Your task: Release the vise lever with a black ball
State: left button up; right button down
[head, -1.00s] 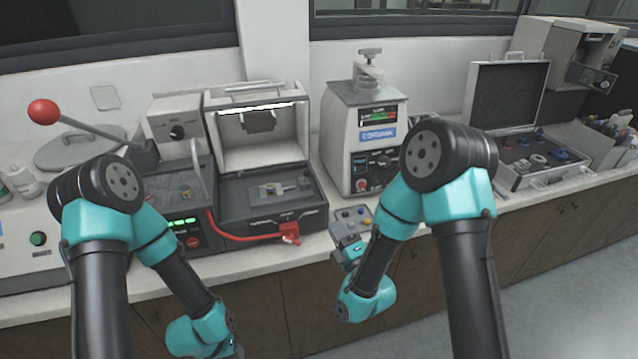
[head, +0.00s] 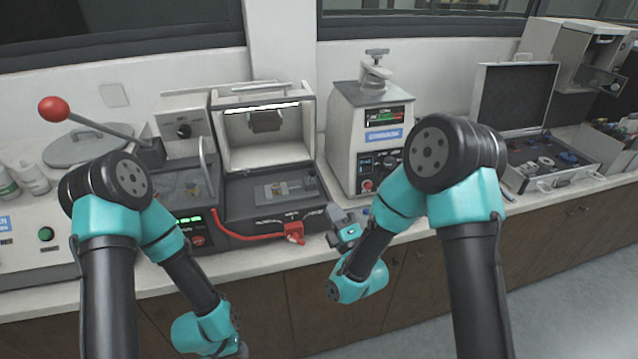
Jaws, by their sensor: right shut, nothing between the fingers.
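The vise (head: 283,189) is a small metal fixture on the dark bed of the open-hooded machine in the middle of the bench. A small dark part shows at its right side, too small to tell whether it is the lever's black ball. My right gripper (head: 337,219) is shut and empty, near the bench's front edge, to the right of and below the vise, apart from it. My left arm hangs in front of the bench at lower left; its wrist (head: 205,330) shows, but its fingers are out of view.
A red handle (head: 293,232) sticks out at the machine's front, left of my right gripper. A press (head: 370,130) stands right of the machine. A red-ball lever (head: 54,109) is at far left. An open case (head: 550,175) lies at right.

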aim_at(315, 175)
jog(key=x, duration=0.9)
jog(key=shift+w+a+r, duration=0.1)
jog(key=shift+w, duration=0.05)
jog(key=shift+r, duration=0.1)
